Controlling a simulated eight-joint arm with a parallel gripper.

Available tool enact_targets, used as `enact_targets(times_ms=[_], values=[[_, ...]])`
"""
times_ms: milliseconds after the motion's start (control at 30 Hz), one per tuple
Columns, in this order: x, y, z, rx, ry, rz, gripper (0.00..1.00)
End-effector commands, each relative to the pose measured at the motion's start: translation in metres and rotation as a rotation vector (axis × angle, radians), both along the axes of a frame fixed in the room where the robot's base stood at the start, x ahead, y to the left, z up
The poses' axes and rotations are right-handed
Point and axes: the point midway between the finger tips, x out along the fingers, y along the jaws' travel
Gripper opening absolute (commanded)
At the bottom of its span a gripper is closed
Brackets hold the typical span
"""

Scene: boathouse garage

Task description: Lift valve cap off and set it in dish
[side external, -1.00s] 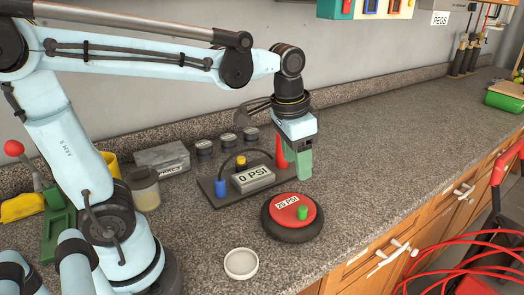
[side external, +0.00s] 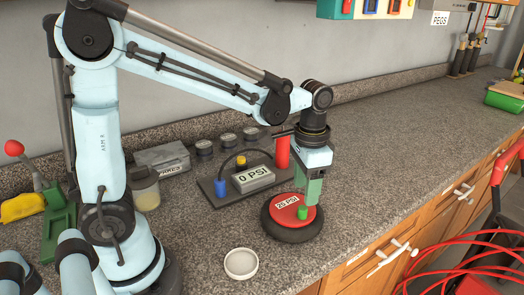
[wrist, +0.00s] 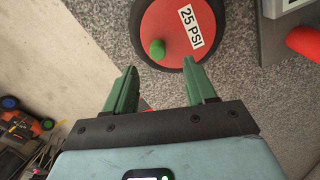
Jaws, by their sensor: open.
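A small green valve cap (side external: 303,213) stands on the red hub of a black-tyred wheel (side external: 291,236) lying flat on the counter. The hub bears a "25 PSI" label. The cap also shows in the wrist view (wrist: 157,50), ahead of the fingertips and between their lines. My gripper (side external: 312,201) points down, just above and slightly right of the cap in the side view. In the wrist view its two green fingers (wrist: 161,78) are apart with nothing between them. A round white dish (side external: 241,263), empty, sits on the counter left of and nearer than the wheel.
A gauge board (side external: 250,180) reading "0 PSI", with blue and yellow fittings and a red cylinder (side external: 283,152), lies behind the wheel. Several jars and a grey box (side external: 161,159) stand by the wall. The counter (side external: 400,155) to the right is clear.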

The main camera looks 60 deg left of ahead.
Motion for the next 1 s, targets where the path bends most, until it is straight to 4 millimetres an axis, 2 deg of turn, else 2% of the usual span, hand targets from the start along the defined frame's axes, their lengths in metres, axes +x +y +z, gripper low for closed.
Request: enact_targets(times_ms=[167, 500, 800, 833, 1000], values=[[-0.001, -0.001, -0.011, 0.0, 0.0, 0.0, 0.56], [-0.003, -0.002, -0.049, 0.0, -0.001, 0.0, 0.56], [-0.003, -0.002, -0.053, 0.0, 0.0, 0.0, 0.56], [-0.003, -0.002, -0.053, 0.0, 0.0, 0.0, 0.54], [-0.003, -0.002, -0.053, 0.0, 0.0, 0.0, 0.28]])
